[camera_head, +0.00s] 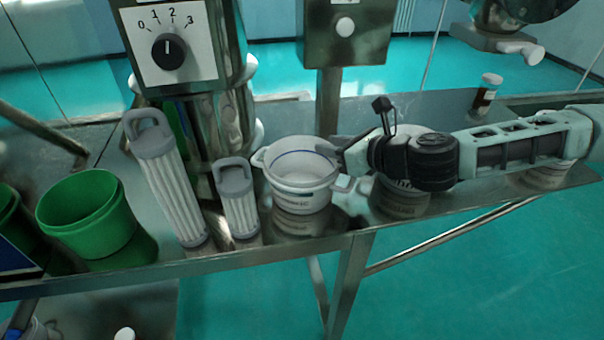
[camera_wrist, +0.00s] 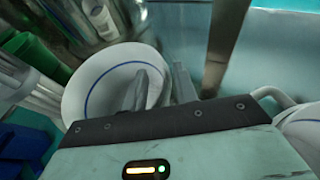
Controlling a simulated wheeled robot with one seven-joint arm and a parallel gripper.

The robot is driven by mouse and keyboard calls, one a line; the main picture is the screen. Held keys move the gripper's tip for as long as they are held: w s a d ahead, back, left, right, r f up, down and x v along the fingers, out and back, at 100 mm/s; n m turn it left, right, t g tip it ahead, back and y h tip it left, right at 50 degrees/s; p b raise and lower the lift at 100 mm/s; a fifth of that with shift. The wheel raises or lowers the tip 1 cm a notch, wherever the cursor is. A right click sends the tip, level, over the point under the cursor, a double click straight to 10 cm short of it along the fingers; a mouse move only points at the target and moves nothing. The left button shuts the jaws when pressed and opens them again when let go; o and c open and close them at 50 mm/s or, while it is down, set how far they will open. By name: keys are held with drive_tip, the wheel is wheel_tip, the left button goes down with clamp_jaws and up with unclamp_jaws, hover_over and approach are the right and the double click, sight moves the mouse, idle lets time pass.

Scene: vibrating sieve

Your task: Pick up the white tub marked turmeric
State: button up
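The label is too blurred to read surely as turmeric. My gripper (camera_head: 338,158) reaches in from the right at its right rim. In the wrist view my fingers (camera_wrist: 161,86) are apart, one over the inside of the tub (camera_wrist: 92,82) and the other outside its rim. Contact with the wall cannot be made out. Another white labelled tub (camera_head: 398,203) stands to the right, partly hidden under my gripper.
A third pale tub (camera_head: 545,178) is partly hidden beneath my arm. Two grey-handled ribbed cylinders (camera_head: 172,190) (camera_head: 240,205) and a green bucket (camera_head: 88,222) stand left. A machine with a dial (camera_head: 168,50) and a post (camera_head: 328,100) rise behind. A small brown jar (camera_head: 485,93) is at back right.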

drive_tip(key=shift+a, duration=0.1)
drive_tip(key=shift+c, duration=0.3)
clamp_jaws()
drive_tip(key=shift+f, duration=0.1)
